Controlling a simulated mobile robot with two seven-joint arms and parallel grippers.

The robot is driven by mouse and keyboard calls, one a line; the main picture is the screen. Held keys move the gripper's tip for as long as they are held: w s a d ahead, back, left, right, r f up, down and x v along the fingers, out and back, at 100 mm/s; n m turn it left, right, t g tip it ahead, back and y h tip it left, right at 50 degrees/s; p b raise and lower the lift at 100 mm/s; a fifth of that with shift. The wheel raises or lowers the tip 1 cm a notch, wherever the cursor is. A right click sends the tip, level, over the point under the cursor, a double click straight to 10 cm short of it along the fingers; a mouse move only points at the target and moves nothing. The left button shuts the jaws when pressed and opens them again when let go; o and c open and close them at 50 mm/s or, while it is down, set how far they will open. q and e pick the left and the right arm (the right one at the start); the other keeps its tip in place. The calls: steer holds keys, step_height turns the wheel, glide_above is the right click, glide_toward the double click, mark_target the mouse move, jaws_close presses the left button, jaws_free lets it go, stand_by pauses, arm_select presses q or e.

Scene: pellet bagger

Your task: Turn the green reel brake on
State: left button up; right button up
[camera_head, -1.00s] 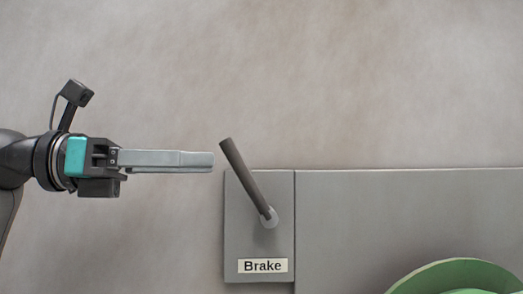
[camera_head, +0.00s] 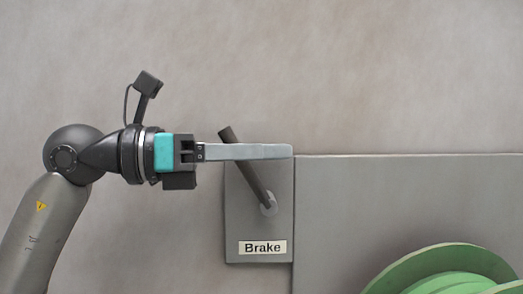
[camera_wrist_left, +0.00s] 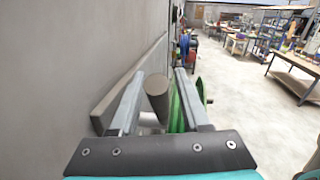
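The brake lever (camera_head: 256,181) is a dark grey rod on a grey plate (camera_head: 243,215) labelled "Brake". It leans up and to the left from its round pivot (camera_head: 269,205). My left gripper (camera_head: 288,151) reaches in level from the left, its near finger crossing in front of the lever's upper part. In the left wrist view the lever's round end (camera_wrist_left: 157,85) lies between the two open fingers, with a gap on each side. The green reel (camera_head: 440,270) is at the lower right. My right gripper is not in view.
A grey panel (camera_head: 400,200) extends right from the brake plate. A plain wall (camera_head: 400,70) stands behind. In the left wrist view the wall runs close on the left, while a workbench (camera_wrist_left: 295,70) and shelving stand farther off across open floor.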

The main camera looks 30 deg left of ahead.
arm_select(q)
jaws_close()
stand_by(1.2)
